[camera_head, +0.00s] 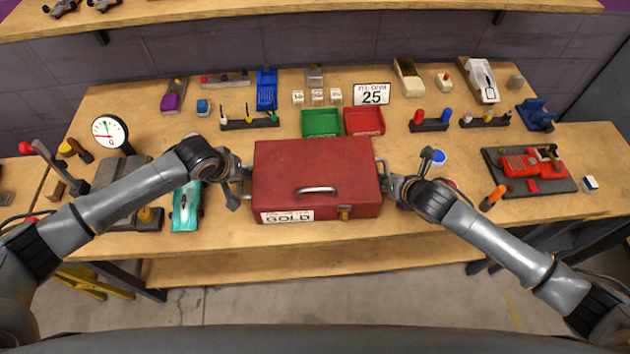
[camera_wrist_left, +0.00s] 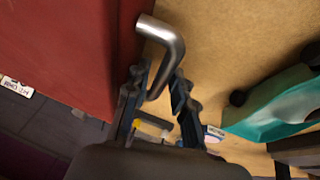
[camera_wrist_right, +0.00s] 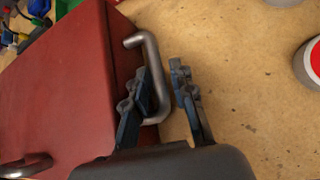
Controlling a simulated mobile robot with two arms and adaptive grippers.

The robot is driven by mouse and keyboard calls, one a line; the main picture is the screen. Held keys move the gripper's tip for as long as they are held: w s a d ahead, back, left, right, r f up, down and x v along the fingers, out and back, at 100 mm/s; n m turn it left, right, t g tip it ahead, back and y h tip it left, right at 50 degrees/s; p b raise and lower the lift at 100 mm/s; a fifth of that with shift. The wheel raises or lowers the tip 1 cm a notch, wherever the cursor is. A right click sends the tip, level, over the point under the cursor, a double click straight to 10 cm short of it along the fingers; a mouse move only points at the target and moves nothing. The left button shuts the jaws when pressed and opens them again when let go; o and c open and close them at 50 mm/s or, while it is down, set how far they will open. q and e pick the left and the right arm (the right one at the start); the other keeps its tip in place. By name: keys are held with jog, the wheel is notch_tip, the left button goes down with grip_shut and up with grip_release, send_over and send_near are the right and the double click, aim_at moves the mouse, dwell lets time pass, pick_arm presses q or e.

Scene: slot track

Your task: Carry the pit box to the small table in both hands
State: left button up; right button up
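The pit box (camera_head: 315,168) is a closed red case with a top handle, a yellowish latch and a GOLD label, lying flat on the workbench near its front edge. My left gripper (camera_head: 238,180) is at its left side; in the left wrist view its open fingers (camera_wrist_left: 162,80) stand either side of a metal side handle (camera_wrist_left: 176,50). My right gripper (camera_head: 386,182) is at its right side; in the right wrist view its open fingers (camera_wrist_right: 162,72) straddle the other side handle (camera_wrist_right: 152,55). I cannot make out a separate small table.
The workbench (camera_head: 235,236) holds a teal car (camera_head: 187,206) by my left gripper, green (camera_head: 321,122) and red (camera_head: 364,121) trays behind the box, and a red car on a dark board (camera_head: 530,165) at right. Bare floor (camera_head: 330,310) shows in front.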

pick_arm(q)
jog(key=shift+c, duration=0.4)
pick_arm(e)
jog(key=shift+c, duration=0.4)
pick_arm(q)
grip_shut()
pick_arm(e)
grip_shut()
